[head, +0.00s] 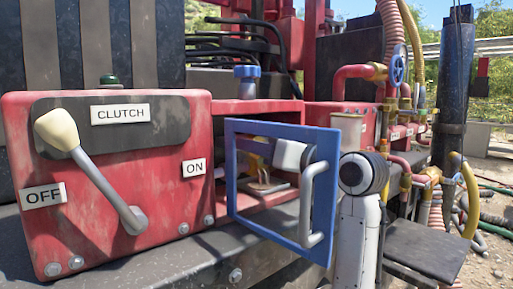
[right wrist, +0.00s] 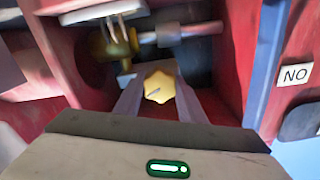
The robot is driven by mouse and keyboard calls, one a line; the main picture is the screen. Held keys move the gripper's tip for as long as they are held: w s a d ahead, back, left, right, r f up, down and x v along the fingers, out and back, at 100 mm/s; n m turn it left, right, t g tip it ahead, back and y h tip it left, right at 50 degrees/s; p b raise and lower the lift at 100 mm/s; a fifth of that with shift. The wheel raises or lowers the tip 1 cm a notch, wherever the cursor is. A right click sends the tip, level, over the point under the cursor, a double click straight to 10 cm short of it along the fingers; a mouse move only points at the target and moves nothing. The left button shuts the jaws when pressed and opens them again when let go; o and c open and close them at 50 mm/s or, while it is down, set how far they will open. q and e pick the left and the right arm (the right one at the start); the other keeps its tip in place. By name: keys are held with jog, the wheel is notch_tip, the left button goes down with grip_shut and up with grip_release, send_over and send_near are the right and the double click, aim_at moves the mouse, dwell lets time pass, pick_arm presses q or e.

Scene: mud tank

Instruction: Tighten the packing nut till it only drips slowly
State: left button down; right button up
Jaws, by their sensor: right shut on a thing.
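The yellow star-shaped packing nut (right wrist: 158,87) sits in the red recess in the right wrist view, which is upside down. My right gripper (right wrist: 156,94) is shut on it, one finger on each side. In the head view my right gripper (head: 275,152) reaches into the recess, seen through the blue frame, and its fingertips are partly hidden. A brass fitting (right wrist: 118,45) and a grey shaft (right wrist: 185,32) lie beyond the nut. Thin pale streaks (right wrist: 118,27), which look like water, run between the fitting and a pale tray (right wrist: 100,10). My left gripper is not in view.
A blue frame (head: 285,238) with a grey handle (head: 308,205) stands open before the recess, close to my right arm. Left is a red clutch box (head: 120,215) with a lever (head: 100,180). Pipes and a blue valve wheel (head: 398,68) stand at right.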

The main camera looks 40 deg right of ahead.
jog(key=o, duration=1)
jog(key=shift+o, duration=0.2)
jog(key=s, duration=1)
jog(key=shift+s+d, duration=0.15)
jog(key=shift+d, duration=0.25)
jog(key=shift+f, duration=0.1)
